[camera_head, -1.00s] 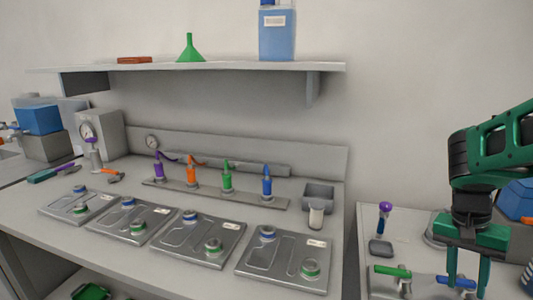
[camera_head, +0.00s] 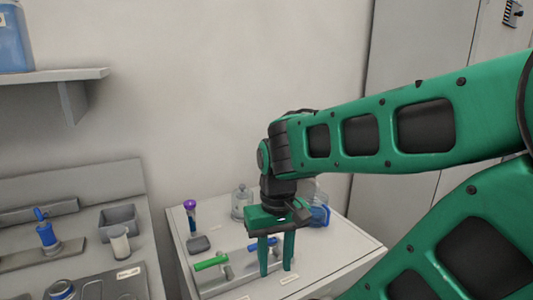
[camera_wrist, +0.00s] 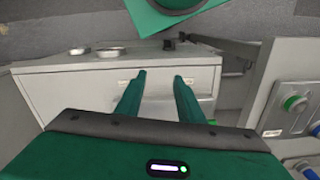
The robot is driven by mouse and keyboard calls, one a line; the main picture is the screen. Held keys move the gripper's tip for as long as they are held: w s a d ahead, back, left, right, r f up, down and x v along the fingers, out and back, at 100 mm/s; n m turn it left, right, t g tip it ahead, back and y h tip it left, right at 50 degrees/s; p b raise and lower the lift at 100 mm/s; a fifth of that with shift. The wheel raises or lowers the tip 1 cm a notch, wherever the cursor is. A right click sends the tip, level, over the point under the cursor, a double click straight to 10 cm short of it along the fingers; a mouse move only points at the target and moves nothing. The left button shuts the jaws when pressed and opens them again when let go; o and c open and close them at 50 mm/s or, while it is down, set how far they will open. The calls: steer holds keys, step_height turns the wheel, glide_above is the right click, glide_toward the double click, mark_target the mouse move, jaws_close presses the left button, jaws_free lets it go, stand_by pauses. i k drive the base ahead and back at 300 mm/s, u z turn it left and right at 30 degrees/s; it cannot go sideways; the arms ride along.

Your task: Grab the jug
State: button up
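A blue jug-like container (camera_head: 14,38) stands on the wall shelf at the upper left of the head view, cut off by the picture's edge. My gripper (camera_head: 277,268) hangs fingers down over the small right-hand table, far to the right of and below the container. In the wrist view my gripper's fingers (camera_wrist: 158,78) are apart, with nothing held between them. The container does not show in the wrist view.
The shelf (camera_head: 75,75) ends right of the container. On the right-hand table are a purple-topped tool (camera_head: 191,212), a green-handled valve (camera_head: 211,263), a glass jar (camera_head: 241,203) and a blue item (camera_head: 319,215) partly behind my gripper. A grey bin (camera_head: 118,221) stands on the left bench.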

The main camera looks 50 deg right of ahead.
mark_target(320, 211)
steer(key=z, duration=0.95)
